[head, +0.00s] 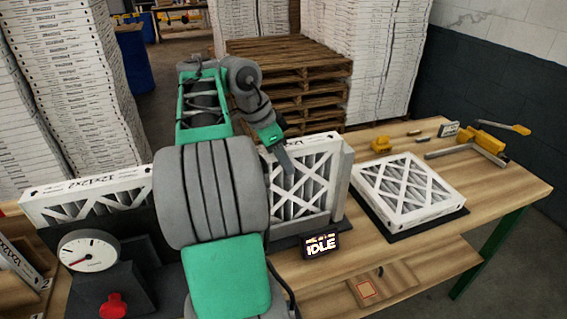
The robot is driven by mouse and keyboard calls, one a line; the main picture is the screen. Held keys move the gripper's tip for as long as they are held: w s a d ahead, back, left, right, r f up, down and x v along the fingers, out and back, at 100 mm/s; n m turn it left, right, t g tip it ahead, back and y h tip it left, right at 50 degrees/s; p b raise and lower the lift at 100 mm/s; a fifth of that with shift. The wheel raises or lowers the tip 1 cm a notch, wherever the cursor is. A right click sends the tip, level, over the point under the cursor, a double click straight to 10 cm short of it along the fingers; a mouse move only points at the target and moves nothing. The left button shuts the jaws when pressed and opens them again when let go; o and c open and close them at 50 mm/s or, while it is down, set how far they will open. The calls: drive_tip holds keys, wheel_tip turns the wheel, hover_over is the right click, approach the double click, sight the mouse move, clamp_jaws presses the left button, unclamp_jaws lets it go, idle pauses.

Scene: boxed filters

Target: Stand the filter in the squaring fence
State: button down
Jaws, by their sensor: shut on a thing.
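A white-framed pleated filter (312,178) stands upright at the middle of the workbench. It is against the grey upright wall of the squaring fence (345,182), on or just above its dark base; I cannot tell whether its bottom edge touches. My gripper (284,160) is at the filter's upper left, one dark finger lying across its front face. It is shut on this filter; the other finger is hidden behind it. My arm hides the filter's left part and the fence's left side.
Another filter (408,186) lies flat on a black mat at right. A boxed filter (90,200) stands at left behind a dial gauge (88,251) and red knob (112,305). An IDLE display (321,244) sits before the fence. Yellow tools (480,142) lie at back right.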

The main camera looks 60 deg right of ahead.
drive_tip(key=shift+f, duration=0.15)
drive_tip(key=c, duration=0.8)
unclamp_jaws()
drive_tip(key=shift+c, duration=0.2)
